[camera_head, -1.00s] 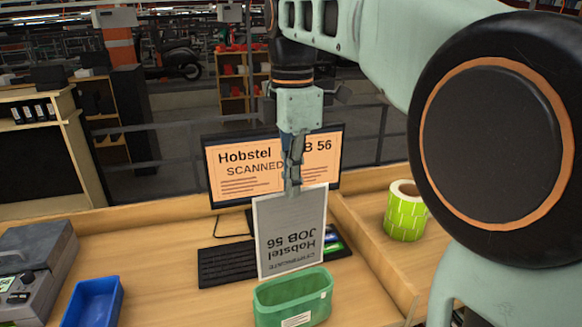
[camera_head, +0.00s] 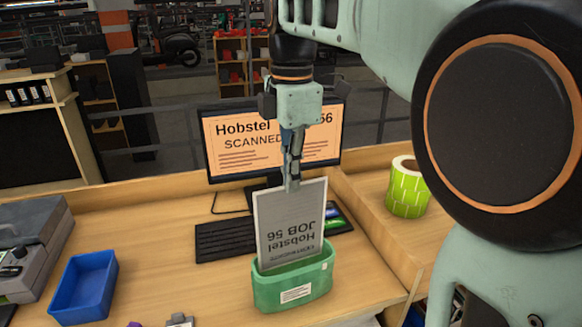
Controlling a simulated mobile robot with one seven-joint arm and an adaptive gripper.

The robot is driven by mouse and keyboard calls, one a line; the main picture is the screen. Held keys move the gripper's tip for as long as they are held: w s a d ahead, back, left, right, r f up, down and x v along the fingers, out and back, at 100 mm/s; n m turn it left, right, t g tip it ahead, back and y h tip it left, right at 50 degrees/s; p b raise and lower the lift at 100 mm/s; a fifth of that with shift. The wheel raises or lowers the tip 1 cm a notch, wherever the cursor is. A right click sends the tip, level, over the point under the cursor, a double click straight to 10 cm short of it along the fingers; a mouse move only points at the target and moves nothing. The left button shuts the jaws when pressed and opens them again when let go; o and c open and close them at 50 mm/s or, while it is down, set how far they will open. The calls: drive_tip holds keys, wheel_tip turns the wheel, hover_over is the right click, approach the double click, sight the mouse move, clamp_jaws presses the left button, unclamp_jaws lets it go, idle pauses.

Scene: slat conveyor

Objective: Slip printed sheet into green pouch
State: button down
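The printed sheet (camera_head: 291,222) is grey-white and hangs upright, its "Hobstel JOB 56" print upside down. My gripper (camera_head: 292,184) is shut on its top edge. The sheet's lower end is inside the mouth of the green pouch (camera_head: 318,283), hidden behind the pouch's front wall. The pouch stands open-topped on the desk, with a small white label on its front. I cannot tell how deep the sheet reaches.
A monitor (camera_head: 228,155) reading "Hobstel SCANNED" stands behind the sheet, with a black keyboard (camera_head: 225,240) before it. A blue tray (camera_head: 84,288) is at the left, beside a grey machine (camera_head: 35,245). A green label roll (camera_head: 407,190) stands at the right. Desk between tray and pouch is mostly clear.

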wheel_tip(320, 180, down, 6)
drive_tip(key=b, duration=0.3)
drive_tip(key=shift+b, duration=0.35)
drive_tip(key=shift+f, duration=0.1)
drive_tip(key=c, duration=2.7)
unclamp_jaws()
drive_tip(key=o, duration=0.6)
wheel_tip(320, 180, up, 8)
drive_tip(key=p, duration=0.8)
